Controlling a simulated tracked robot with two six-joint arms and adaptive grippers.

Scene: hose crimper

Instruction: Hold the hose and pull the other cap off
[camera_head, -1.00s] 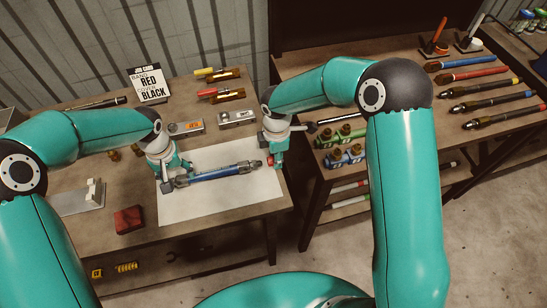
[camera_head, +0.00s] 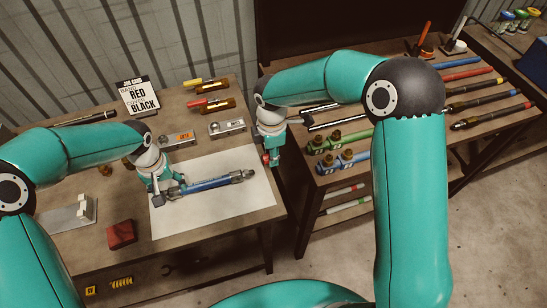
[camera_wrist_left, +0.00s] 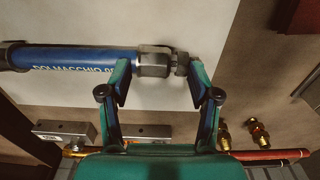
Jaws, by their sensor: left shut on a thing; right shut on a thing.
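The blue hose (camera_head: 208,184) with metal end fittings lies over the white sheet (camera_head: 235,206) in the head view. My left gripper (camera_head: 166,190) is shut on its left end. In the left wrist view the hose (camera_wrist_left: 75,60) has my left gripper (camera_wrist_left: 160,75) at its metal fitting; the fitting's outer end shows no cap. My right gripper (camera_head: 269,158) is just beyond the hose's right end, apart from it, shut on a small red cap (camera_head: 265,158). The cap is partly hidden by the fingers.
A sign reading RED and BLACK (camera_head: 140,96) stands at the back of the table. A dark red block (camera_head: 121,234) sits front left. Small grey devices (camera_head: 227,127) lie behind the sheet. The right bench (camera_head: 400,160) holds green and blue fittings and several coloured hoses.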

